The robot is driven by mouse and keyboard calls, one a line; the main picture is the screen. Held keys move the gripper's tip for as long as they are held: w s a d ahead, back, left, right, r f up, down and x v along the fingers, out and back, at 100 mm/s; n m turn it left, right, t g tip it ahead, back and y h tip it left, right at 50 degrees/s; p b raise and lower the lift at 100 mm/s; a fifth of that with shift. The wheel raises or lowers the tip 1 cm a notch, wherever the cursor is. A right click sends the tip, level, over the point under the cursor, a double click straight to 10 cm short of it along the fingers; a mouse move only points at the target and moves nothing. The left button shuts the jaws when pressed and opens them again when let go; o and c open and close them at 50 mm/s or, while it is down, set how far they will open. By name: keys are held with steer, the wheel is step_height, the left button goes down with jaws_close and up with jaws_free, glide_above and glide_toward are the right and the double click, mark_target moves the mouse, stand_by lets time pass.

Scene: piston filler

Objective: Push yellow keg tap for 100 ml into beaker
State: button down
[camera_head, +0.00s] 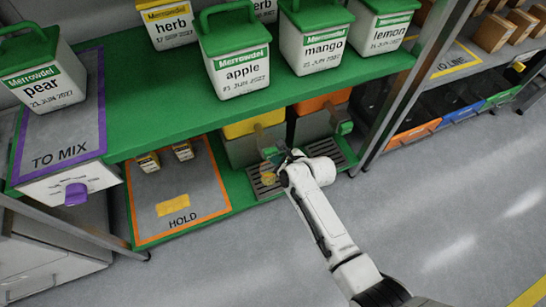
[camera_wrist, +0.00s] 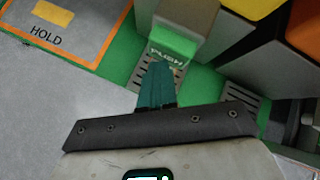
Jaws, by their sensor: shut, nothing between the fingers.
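The yellow keg (camera_head: 240,150) stands on the lower green shelf, grey with a yellow top; its yellow top also shows in the wrist view (camera_wrist: 248,7). Its green tap, marked PUSH (camera_wrist: 173,46), is in front of my gripper in the wrist view. My gripper (camera_wrist: 157,68) is shut and empty, its teal fingertips right at the lower edge of the tap; I cannot tell whether they touch. In the head view my gripper (camera_head: 272,156) largely covers the tap. A small yellowish shape (camera_head: 268,179) above the drip tray (camera_head: 265,190) may be the beaker; it is mostly unclear.
An orange keg (camera_head: 318,108) with its own green tap (camera_head: 345,128) stands to the right. The HOLD mat (camera_head: 205,185) with two small boxes lies to the left. The upper shelf (camera_head: 165,115) with labelled containers overhangs the kegs. The floor in front is clear.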

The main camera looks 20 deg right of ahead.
steer(key=shift+s+r, duration=0.1)
steer(key=shift+r, duration=0.05)
steer(key=shift+s+p, duration=0.95)
steer(key=shift+s, duration=0.05)
steer(key=shift+s, duration=0.1)
steer(key=s+p, duration=0.3)
steer(key=s, duration=0.1)
steer(key=shift+s+p, duration=0.35)
steer(key=shift+s, duration=0.05)
stand_by(2.9)
